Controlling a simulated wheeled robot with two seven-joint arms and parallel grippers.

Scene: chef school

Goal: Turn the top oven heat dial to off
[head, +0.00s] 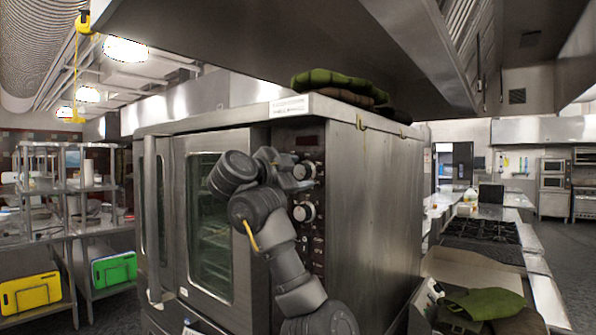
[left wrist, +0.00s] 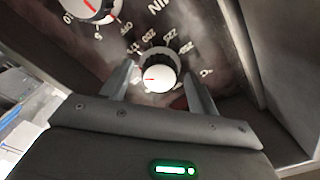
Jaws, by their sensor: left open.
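The steel oven (head: 375,190) stands in the middle of the head view, with a dark control panel on its front right edge. The top heat dial (head: 305,170) is a white-faced knob high on that panel, partly covered by my left gripper (head: 296,181). In the left wrist view the heat dial (left wrist: 160,76) shows a red pointer line directed to the picture's left, with temperature numbers and °C around it. My left gripper (left wrist: 158,70) is open, one finger on each side of this dial, with visible gaps. My right gripper is in neither view.
A second dial (head: 304,212) sits below the heat dial; it also shows in the left wrist view (left wrist: 92,8), near MIN markings. The glass oven door (head: 208,230) is shut, left of the panel. Green cloths (head: 335,82) lie on the oven top. Shelving (head: 70,190) stands left.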

